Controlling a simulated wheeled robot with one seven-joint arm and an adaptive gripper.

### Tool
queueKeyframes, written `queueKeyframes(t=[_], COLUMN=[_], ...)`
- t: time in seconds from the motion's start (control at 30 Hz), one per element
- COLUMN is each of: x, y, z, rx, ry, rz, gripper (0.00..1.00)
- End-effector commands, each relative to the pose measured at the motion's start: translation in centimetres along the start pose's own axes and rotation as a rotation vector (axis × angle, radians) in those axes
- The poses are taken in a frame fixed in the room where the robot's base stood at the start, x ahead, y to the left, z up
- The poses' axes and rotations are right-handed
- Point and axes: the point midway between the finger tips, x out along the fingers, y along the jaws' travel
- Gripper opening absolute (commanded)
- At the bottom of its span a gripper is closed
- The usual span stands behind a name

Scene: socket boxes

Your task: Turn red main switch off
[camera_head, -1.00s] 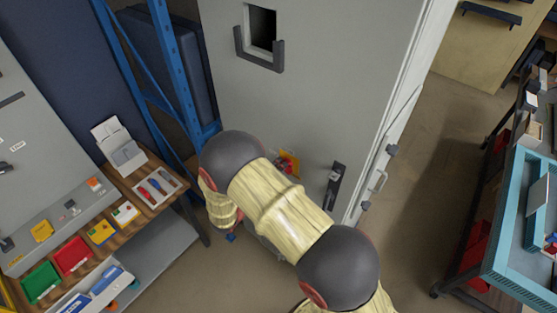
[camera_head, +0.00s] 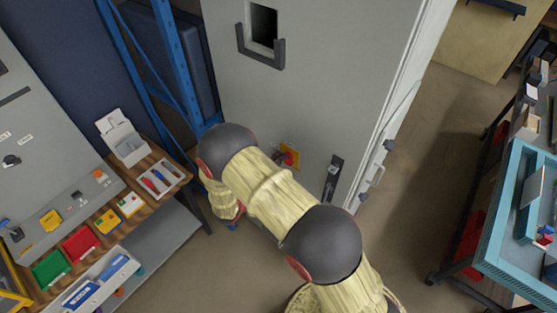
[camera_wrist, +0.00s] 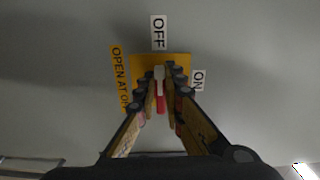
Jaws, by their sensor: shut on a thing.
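The red main switch (camera_wrist: 160,101) sits on a yellow plate (camera_wrist: 146,62) on the grey cabinet door. In the wrist view its handle lies upright in the picture, its pale end (camera_wrist: 159,73) toward the OFF label (camera_wrist: 158,32). The ON label (camera_wrist: 198,81) is to the right of the plate. My gripper (camera_wrist: 160,82) is shut on the handle, a finger on each side. In the head view the red switch (camera_head: 286,157) and yellow plate (camera_head: 291,150) show only partly behind my arm; my gripper is hidden there.
The grey cabinet door (camera_head: 330,75) has a black handle (camera_head: 333,178) right of the switch. A teal cart (camera_head: 500,235) stands at right. Floor between is clear.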

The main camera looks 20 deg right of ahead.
Motion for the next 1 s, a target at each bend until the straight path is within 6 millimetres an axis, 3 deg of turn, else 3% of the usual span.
queueKeyframes(t=[0.17,0.2,0.5,0.83,1.0], x=[0.0,0.0,0.0,-0.2,-1.9], y=[0.1,0.1,0.0,0.0,0.0], z=[0.1,0.1,0.0,0.0,0.1], rx=[-0.001,-0.001,0.0,0.0,0.0], ry=[-0.002,-0.002,-0.001,-0.001,-0.004], rz=[0.001,0.001,0.001,0.0,0.001], gripper=[0.0,0.1,0.27,0.28,0.28])
